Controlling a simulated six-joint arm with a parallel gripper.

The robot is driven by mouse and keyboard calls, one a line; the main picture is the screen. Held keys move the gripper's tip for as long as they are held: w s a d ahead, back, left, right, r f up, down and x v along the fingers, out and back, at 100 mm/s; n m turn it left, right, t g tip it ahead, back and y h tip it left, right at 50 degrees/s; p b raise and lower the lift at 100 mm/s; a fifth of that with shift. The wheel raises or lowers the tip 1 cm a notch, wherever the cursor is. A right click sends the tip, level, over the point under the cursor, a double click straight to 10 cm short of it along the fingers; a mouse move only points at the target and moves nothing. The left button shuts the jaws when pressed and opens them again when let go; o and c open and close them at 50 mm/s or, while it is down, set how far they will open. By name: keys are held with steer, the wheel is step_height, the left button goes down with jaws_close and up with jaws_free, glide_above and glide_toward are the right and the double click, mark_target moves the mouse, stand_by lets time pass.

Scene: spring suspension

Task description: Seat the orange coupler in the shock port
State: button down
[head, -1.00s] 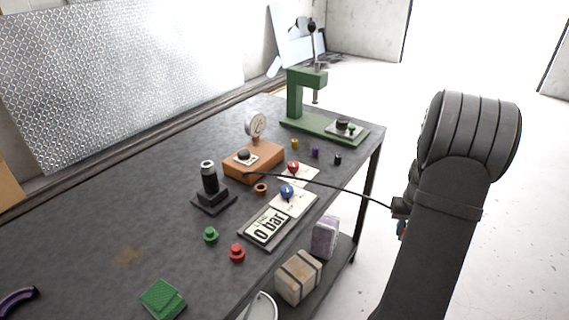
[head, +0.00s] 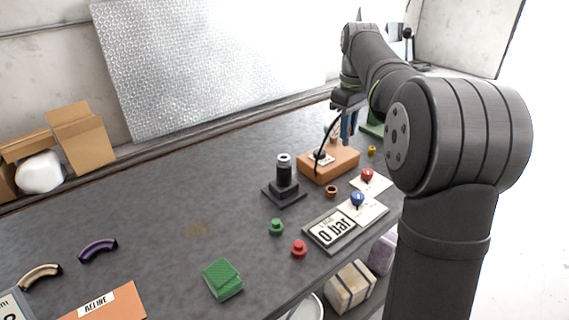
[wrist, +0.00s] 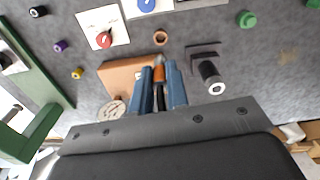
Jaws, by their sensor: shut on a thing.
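My gripper (head: 348,126) hangs over the orange box (head: 330,165) on the bench, its blue fingers pointing down. In the wrist view, the gripper (wrist: 160,80) is shut on the orange coupler (wrist: 159,74), whose orange end shows between the fingers. In the head view the coupler is hidden or too small to make out. A black hose (head: 325,138) arches between the orange box and the gripper. The shock (head: 284,174), a dark upright cylinder with a light ring on top, stands on a square base left of the box. It also shows in the wrist view (wrist: 210,72), right of the fingers, apart from the coupler.
An orange-brown ring (head: 331,190), a green cap (head: 276,227) and a red cap (head: 299,249) lie in front. A "0 bar" display (head: 331,230) and cards with red (head: 367,174) and blue (head: 358,198) knobs are near the front edge. A green press (wrist: 35,85) stands beyond. The bench left of the shock is mostly clear.

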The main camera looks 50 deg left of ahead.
steer(key=s+a+r+n, duration=0.2)
steer(key=s+r, duration=0.1)
steer(key=s, duration=0.1)
steer(key=s+a+f, duration=0.2)
steer(key=a, duration=0.1)
steer(key=s+a+f, duration=0.2)
steer(key=a, duration=0.1)
steer(key=s+a+f, duration=0.2)
steer(key=a, duration=0.2)
steer(key=shift+s+f, duration=0.25)
steer(key=shift+s, duration=0.05)
steer(key=shift+f, duration=1.95)
steer(key=shift+f, duration=0.1)
steer(key=c, duration=1.4)
jaws_free()
step_height(320, 180, up, 12)
